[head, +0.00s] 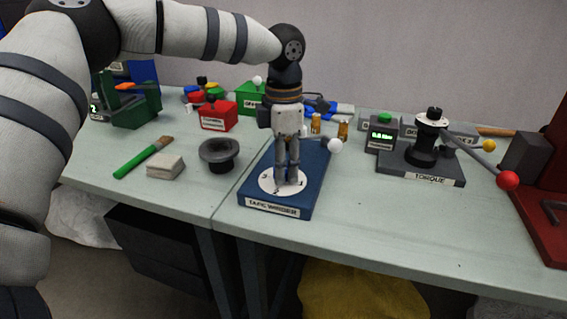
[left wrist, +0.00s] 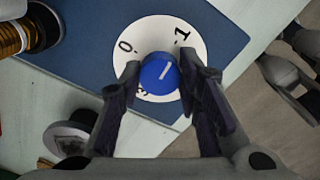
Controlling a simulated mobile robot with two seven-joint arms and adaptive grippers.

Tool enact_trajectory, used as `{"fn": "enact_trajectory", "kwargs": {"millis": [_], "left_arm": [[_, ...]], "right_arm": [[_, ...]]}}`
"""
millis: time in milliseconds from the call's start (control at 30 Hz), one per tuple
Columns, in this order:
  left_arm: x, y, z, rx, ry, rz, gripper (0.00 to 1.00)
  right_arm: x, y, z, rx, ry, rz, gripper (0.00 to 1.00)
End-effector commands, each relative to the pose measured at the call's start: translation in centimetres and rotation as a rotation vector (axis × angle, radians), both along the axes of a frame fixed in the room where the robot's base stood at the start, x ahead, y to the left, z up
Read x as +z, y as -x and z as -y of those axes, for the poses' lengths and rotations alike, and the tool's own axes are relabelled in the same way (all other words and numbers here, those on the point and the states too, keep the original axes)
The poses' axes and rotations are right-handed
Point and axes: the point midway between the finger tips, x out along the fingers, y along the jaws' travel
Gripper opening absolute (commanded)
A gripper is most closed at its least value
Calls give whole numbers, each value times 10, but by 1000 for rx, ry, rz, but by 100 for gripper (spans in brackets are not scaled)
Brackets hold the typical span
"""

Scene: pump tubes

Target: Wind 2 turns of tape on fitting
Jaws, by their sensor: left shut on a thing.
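The tape winder (head: 283,207) is a blue base with a white numbered dial (head: 268,179) at its front. In the left wrist view a blue knob (left wrist: 160,76) stands at the dial's middle, its white pointer line aimed to the upper right, roughly at the 1. My left gripper (head: 287,182) comes down over the dial, and its fingers (left wrist: 163,88) are shut on the knob's sides. A brass ribbed piece (left wrist: 10,39) shows at the wrist view's upper left; I cannot tell if it is the fitting. Dark finger-like parts (left wrist: 288,85) at the right edge look like my right gripper.
A black hat-shaped holder (head: 219,156), a pale stack (head: 166,165) and a green brush (head: 141,159) lie left of the winder. A torque stand (head: 421,170) with a red-ended lever is on the right. The table front between them is clear.

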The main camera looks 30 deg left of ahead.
Motion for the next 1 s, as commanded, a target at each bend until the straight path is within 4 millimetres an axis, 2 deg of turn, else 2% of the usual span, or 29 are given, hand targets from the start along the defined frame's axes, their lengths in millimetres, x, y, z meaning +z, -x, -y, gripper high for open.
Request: {"fn": "enact_trajectory", "kwargs": {"millis": [167,433,600,867,1000], "left_arm": [[-2,0,1,-259,2,-3,0],[-1,1,1,-306,2,-2,0],[-2,1,1,-559,2,-3,0],[-1,1,1,-591,1,-2,0],[-3,2,1,-801,3,-4,0]], "right_arm": [[-4,4,0,0,0,-16,40],[-4,4,0,0,0,-16,40],[-7,7,0,0,0,-28,40],[-6,7,0,0,0,-27,40],[-9,10,0,0,0,-37,40]]}}
